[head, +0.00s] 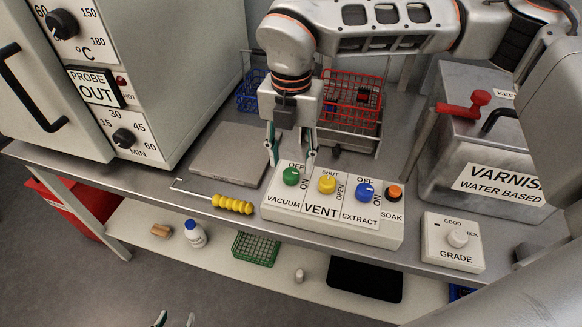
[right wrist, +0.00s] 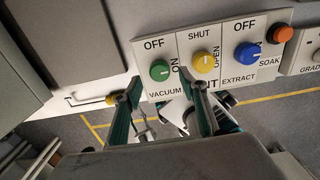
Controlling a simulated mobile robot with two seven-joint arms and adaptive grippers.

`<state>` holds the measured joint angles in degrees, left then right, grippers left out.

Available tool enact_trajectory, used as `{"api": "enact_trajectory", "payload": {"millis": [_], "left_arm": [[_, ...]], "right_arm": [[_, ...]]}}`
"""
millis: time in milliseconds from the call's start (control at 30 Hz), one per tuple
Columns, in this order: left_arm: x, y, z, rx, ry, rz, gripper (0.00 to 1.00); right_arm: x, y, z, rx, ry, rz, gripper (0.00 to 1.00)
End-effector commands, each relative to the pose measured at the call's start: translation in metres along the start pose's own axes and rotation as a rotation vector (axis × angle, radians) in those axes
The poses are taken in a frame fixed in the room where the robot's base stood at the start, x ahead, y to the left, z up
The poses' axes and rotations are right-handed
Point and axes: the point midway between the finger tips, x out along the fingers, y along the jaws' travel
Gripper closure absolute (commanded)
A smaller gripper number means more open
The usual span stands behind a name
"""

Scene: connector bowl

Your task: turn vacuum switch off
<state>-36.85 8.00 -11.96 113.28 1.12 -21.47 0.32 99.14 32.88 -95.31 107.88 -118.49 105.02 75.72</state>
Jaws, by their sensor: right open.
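The green vacuum knob (head: 291,176) is at the left end of a white control panel (head: 330,227), between its OFF and ON labels. It also shows in the right wrist view (right wrist: 159,70). I cannot tell clearly which way its pointer faces. My right gripper (head: 292,161) is open and empty just behind the knob, one finger to its left and the other to its right near the yellow knob. In the right wrist view, its fingers (right wrist: 164,100) spread in front of the panel. Only the fingertips of my left gripper (head: 175,319) show at the bottom edge, apart and empty.
The yellow vent knob (head: 327,184), blue extract knob (head: 364,192) and orange soak button (head: 394,193) are on the same panel. A yellow-handled tool (head: 232,204) lies to the left. A red wire basket (head: 350,100) stands behind, and a varnish tank (head: 480,150) to the right.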

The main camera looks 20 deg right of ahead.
Motion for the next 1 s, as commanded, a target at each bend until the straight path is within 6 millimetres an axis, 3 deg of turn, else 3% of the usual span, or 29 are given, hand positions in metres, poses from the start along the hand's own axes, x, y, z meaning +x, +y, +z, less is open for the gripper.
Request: {"api": "enact_trajectory", "payload": {"millis": [233,600,633,767,1000], "left_arm": [[0.000,0.000,0.001,0.002,-0.001,-0.001,0.60],[0.000,-0.001,0.001,0.003,0.000,-0.001,0.60],[0.000,-0.001,0.001,0.003,0.000,-0.001,0.60],[0.000,-0.001,0.000,0.003,0.000,-0.001,0.60],[0.000,-0.001,0.000,0.002,0.001,-0.002,0.60]], "right_arm": [[0.032,0.000,-0.001,-0.002,0.002,0.001,0.58],[0.039,0.001,-0.001,-0.002,0.001,0.002,0.58],[0.039,0.001,-0.001,-0.002,0.001,0.002,0.60],[0.039,0.001,-0.001,-0.003,0.001,0.002,0.94],[0.038,0.001,-0.001,-0.008,0.001,0.002,0.96]]}}
